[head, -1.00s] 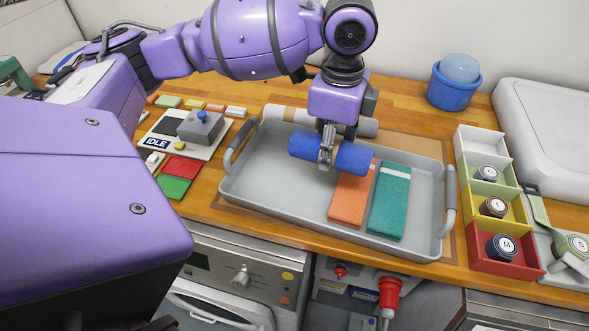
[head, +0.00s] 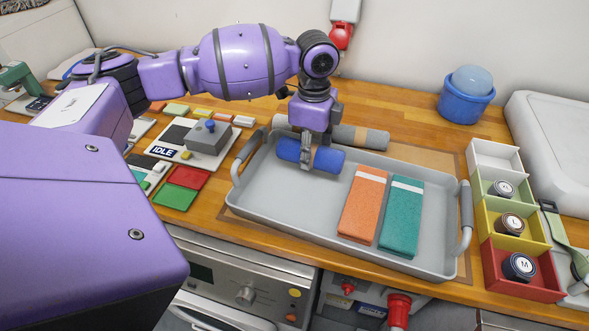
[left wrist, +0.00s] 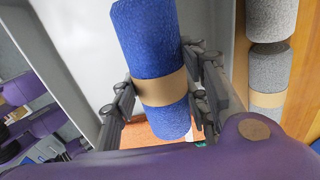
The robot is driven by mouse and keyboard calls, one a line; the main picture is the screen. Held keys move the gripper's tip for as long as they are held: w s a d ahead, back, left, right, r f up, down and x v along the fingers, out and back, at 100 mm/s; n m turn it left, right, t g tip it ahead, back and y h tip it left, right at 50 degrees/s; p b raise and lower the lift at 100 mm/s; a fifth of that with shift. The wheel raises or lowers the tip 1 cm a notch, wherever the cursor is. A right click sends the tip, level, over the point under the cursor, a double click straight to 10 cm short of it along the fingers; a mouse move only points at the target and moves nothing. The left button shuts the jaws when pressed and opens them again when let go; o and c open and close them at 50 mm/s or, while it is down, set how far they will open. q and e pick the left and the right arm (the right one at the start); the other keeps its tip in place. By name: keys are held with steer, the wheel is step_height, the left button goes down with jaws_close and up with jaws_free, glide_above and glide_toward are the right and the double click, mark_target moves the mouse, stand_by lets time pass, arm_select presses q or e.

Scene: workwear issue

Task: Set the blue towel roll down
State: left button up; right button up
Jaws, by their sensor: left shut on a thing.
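The blue towel roll (head: 326,159), with a tan band around its middle, is held by my left gripper (head: 306,160) over the back left part of the grey tray (head: 290,210). In the left wrist view the fingers are on both sides of the roll (left wrist: 150,50) at its band. Whether the roll touches the tray floor I cannot tell. An orange folded towel (head: 362,205) and a teal folded towel (head: 402,218) lie side by side in the tray, right of the roll. My right gripper is not in view.
A grey roll with a tan band (head: 350,136) lies behind the tray. A control panel marked IDLE (head: 200,140) is at the left. Coloured bins (head: 515,255) and a blue tub (head: 466,100) stand at the right. The tray's left floor is bare.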

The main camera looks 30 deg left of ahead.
arm_select(q)
steer(key=shift+w+a+f, duration=0.4)
steer(key=shift+w+f, duration=0.1)
steer(key=shift+f, duration=0.2)
steer(key=shift+w+a+f, duration=0.1)
steer(key=shift+f, duration=1.5)
steer(key=shift+f, duration=0.1)
steer(key=o, duration=1.2)
steer(key=shift+f, duration=0.1)
step_height(320, 180, up, 12)
steer(key=shift+r, duration=0.2)
